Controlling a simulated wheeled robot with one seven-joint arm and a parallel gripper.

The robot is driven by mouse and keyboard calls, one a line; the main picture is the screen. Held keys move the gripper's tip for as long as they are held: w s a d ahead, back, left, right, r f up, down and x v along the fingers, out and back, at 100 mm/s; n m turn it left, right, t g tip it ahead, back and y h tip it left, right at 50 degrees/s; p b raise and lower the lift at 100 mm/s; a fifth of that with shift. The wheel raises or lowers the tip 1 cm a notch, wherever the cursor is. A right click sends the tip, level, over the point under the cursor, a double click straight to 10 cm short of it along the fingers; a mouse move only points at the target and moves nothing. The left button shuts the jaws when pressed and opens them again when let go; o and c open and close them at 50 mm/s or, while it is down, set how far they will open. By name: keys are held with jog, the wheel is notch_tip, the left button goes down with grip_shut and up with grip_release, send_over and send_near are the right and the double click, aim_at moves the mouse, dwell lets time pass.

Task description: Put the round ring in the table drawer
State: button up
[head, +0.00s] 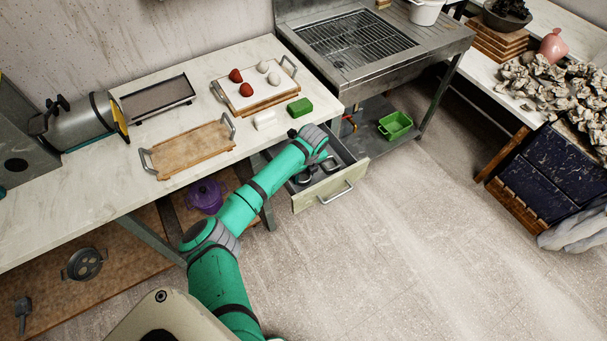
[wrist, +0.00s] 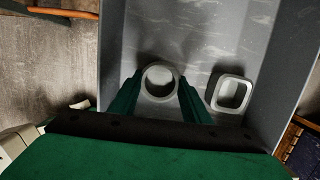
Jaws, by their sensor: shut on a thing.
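The table drawer (head: 304,203) is pulled open under the table's right end. In the wrist view its grey floor (wrist: 205,35) and side walls surround my gripper. My gripper (wrist: 160,84) has its two green fingers on either side of the round ring (wrist: 160,100), a pale grey band, and is shut on it. The ring is inside the drawer's outline; I cannot tell whether it touches the floor. A rounded-square ring (wrist: 231,111) lies in the drawer to the right. In the head view my arm hides the fingertips and part of the drawer.
The table (head: 90,190) above holds a wooden tray (head: 190,150), a board with red and white balls (head: 235,75), and a green block (head: 299,107). A metal sink unit (head: 375,45) stands to the right, with a green crate (head: 395,125) below. Floor before the drawer is clear.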

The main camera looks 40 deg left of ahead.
aim_at(307, 181)
jog(key=shift+f, duration=0.1)
jog(key=o, duration=1.2)
jog(key=shift+o, duration=0.2)
notch_tip(307, 181, up, 12)
jog(key=d, duration=0.2)
jog(key=shift+s, duration=0.4)
